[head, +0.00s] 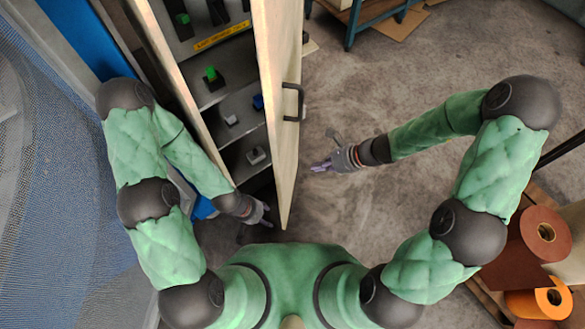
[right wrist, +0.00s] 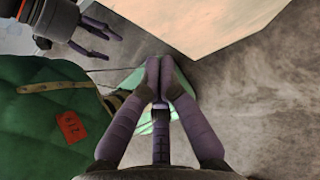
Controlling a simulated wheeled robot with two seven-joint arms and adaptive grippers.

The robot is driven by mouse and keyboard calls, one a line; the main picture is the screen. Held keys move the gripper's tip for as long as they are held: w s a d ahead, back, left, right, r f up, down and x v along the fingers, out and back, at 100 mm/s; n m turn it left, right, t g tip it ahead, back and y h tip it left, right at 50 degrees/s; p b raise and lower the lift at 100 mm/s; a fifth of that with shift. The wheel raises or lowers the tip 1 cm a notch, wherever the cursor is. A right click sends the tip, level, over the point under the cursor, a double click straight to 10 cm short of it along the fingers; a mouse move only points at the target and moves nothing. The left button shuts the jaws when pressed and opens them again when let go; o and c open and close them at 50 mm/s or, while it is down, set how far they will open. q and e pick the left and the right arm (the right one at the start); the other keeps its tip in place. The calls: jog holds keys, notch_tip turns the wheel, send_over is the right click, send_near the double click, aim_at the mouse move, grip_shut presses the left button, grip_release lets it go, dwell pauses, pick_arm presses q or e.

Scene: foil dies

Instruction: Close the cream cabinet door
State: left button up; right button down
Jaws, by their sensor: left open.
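The cream cabinet door (head: 282,60) stands open, swung out from the cabinet, with a black bar handle (head: 292,102) on its right face. My left gripper (head: 264,214) is open, just left of the door's lower end; contact cannot be told. It also shows in the right wrist view (right wrist: 100,32). My right gripper (head: 318,166) is to the right of the door, apart from it and below the handle. In the right wrist view its fingertips (right wrist: 160,68) meet with nothing between them, and the cream door panel (right wrist: 205,22) shows beyond.
Inside the cabinet, shelves (head: 237,83) hold several small dies with green, blue and grey tops. A blue table (head: 375,18) stands at the back. Brown and orange rolls (head: 540,240) sit on a pallet at the right.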

jog(key=w+a+f+b, duration=0.1)
jog(key=a+f+b, duration=0.2)
jog(key=a, duration=0.5)
jog(key=shift+w+a+f, duration=0.15)
jog(key=shift+w+f, duration=0.1)
jog(key=shift+f, duration=0.55)
